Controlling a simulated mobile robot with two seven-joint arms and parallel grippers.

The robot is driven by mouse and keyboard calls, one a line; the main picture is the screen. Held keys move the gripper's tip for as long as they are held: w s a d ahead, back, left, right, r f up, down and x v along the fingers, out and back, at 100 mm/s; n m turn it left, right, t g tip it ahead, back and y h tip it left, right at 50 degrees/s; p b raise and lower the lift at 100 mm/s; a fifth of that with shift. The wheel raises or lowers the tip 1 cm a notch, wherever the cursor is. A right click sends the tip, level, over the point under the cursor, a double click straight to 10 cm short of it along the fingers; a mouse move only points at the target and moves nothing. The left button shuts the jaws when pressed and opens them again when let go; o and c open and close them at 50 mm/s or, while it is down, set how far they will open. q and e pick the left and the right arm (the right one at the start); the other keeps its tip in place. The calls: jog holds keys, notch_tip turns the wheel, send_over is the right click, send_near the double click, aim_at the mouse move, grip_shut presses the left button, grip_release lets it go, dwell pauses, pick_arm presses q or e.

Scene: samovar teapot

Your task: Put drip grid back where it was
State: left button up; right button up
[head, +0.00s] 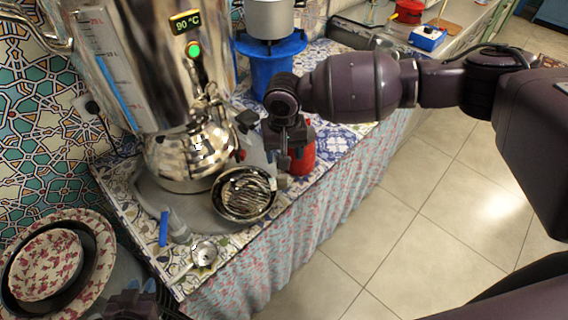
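The drip grid (246,190), a round piece with silvery slats, shows inside a dark-rimmed round bowl (225,207) below the samovar (150,65). I cannot tell whether it lies flat there. A shiny teapot (190,155) stands just behind it, against the samovar's front. My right gripper (262,150) is just behind and to the right of the bowl, partly hidden by its own wrist; its fingertips are unclear. My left gripper (130,303) shows only in part at the bottom edge, beside the plates; its fingers cannot be made out clearly.
A red object (302,158) stands close to my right gripper. A blue stand with a pot (270,70) is behind it. A small strainer (204,254) and a blue-handled item (164,228) lie near the front edge. Patterned plates (46,264) are at the lower left.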

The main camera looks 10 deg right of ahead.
jog(key=shift+r, duration=1.6)
